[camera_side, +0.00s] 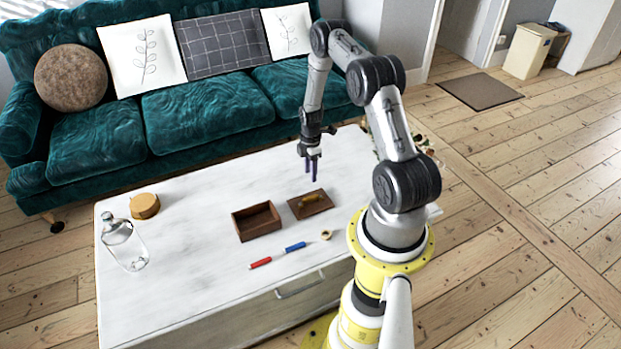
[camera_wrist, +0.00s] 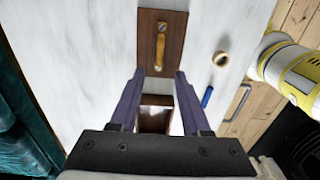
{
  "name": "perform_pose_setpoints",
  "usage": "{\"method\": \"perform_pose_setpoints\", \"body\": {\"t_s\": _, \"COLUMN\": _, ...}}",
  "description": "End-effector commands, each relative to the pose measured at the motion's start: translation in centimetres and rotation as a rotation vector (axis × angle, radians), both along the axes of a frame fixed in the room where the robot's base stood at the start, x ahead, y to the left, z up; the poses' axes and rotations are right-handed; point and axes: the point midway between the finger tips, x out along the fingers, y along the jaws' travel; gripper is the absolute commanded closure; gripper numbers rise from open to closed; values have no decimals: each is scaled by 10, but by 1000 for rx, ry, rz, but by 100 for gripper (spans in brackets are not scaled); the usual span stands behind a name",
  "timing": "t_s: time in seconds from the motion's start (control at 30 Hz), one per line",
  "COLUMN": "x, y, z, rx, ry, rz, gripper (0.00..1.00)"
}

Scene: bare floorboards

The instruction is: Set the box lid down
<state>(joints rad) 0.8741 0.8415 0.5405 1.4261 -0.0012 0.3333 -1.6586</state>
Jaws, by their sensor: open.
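The box lid (camera_side: 311,204) is a flat brown wooden panel with a yellowish handle. It lies on the white table just right of the open brown box (camera_side: 257,221), apart from it. In the wrist view the lid (camera_wrist: 173,57) lies beyond my fingertips, with its handle (camera_wrist: 161,46) upright in the picture. My gripper (camera_side: 312,168) hangs above the table, a little above and behind the lid. Its two purple fingers (camera_wrist: 160,78) are apart with nothing between them. In the wrist view the box (camera_wrist: 155,114) shows partly between the fingers, partly hidden by the gripper.
On the white table (camera_side: 190,270) are a glass jar (camera_side: 125,243), a round wooden lid (camera_side: 145,206), a red-and-blue stick (camera_side: 277,255) and a small tan ring (camera_side: 326,235). A teal sofa (camera_side: 205,108) stands behind. The table's middle left is clear.

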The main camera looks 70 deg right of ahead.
Motion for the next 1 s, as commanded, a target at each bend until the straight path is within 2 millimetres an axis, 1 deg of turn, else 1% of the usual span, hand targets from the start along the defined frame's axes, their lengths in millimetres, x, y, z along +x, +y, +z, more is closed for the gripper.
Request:
{"method": "perform_pose_setpoints", "body": {"t_s": 0.07, "x": 4, "y": 1, "z": 10, "rx": -4, "ry": -4, "rz": -3, "gripper": 53}}
{"method": "perform_pose_setpoints", "body": {"t_s": 0.17, "x": 18, "y": 6, "z": 38, "rx": -19, "ry": -18, "rz": -25, "gripper": 53}}
{"method": "perform_pose_setpoints", "body": {"t_s": 0.27, "x": 43, "y": 21, "z": 91, "rx": -44, "ry": -48, "rz": -74, "gripper": 53}}
{"method": "perform_pose_setpoints", "body": {"t_s": 0.3, "x": 53, "y": 32, "z": 116, "rx": -53, "ry": -64, "rz": -99, "gripper": 53}}
{"method": "perform_pose_setpoints", "body": {"t_s": 0.37, "x": 65, "y": 51, "z": 155, "rx": -64, "ry": -90, "rz": -141, "gripper": 53}}
{"method": "perform_pose_setpoints", "body": {"t_s": 0.4, "x": 71, "y": 65, "z": 180, "rx": -70, "ry": -108, "rz": -169, "gripper": 53}}
{"method": "perform_pose_setpoints", "body": {"t_s": 0.47, "x": 76, "y": 88, "z": 216, "rx": -75, "ry": -134, "rz": -213, "gripper": 53}}
{"method": "perform_pose_setpoints", "body": {"t_s": 0.5, "x": 78, "y": 104, "z": 238, "rx": -76, "ry": -154, "rz": -241, "gripper": 53}}
{"method": "perform_pose_setpoints", "body": {"t_s": 0.53, "x": 78, "y": 116, "z": 255, "rx": -76, "ry": -170, "rz": -262, "gripper": 53}}
{"method": "perform_pose_setpoints", "body": {"t_s": 0.57, "x": 77, "y": 129, "z": 271, "rx": -76, "ry": -183, "rz": -283, "gripper": 53}}
{"method": "perform_pose_setpoints", "body": {"t_s": 0.6, "x": 74, "y": 146, "z": 291, "rx": -74, "ry": -205, "rz": -312, "gripper": 53}}
{"method": "perform_pose_setpoints", "body": {"t_s": 0.67, "x": 67, "y": 171, "z": 319, "rx": -66, "ry": -236, "rz": -355, "gripper": 53}}
{"method": "perform_pose_setpoints", "body": {"t_s": 0.7, "x": 60, "y": 188, "z": 336, "rx": -59, "ry": -255, "rz": -383, "gripper": 53}}
{"method": "perform_pose_setpoints", "body": {"t_s": 0.77, "x": 47, "y": 213, "z": 359, "rx": -45, "ry": -286, "rz": -424, "gripper": 53}}
{"method": "perform_pose_setpoints", "body": {"t_s": 0.8, "x": 36, "y": 228, "z": 373, "rx": -35, "ry": -306, "rz": -452, "gripper": 53}}
{"method": "perform_pose_setpoints", "body": {"t_s": 0.87, "x": 18, "y": 251, "z": 391, "rx": -15, "ry": -336, "rz": -494, "gripper": 53}}
{"method": "perform_pose_setpoints", "body": {"t_s": 0.9, "x": 5, "y": 265, "z": 401, "rx": 1, "ry": -355, "rz": -522, "gripper": 53}}
{"method": "perform_pose_setpoints", "body": {"t_s": 0.97, "x": -16, "y": 284, "z": 414, "rx": 28, "ry": -381, "rz": -563, "gripper": 53}}
{"method": "perform_pose_setpoints", "body": {"t_s": 1.0, "x": -31, "y": 296, "z": 420, "rx": 47, "ry": -397, "rz": -590, "gripper": 53}}
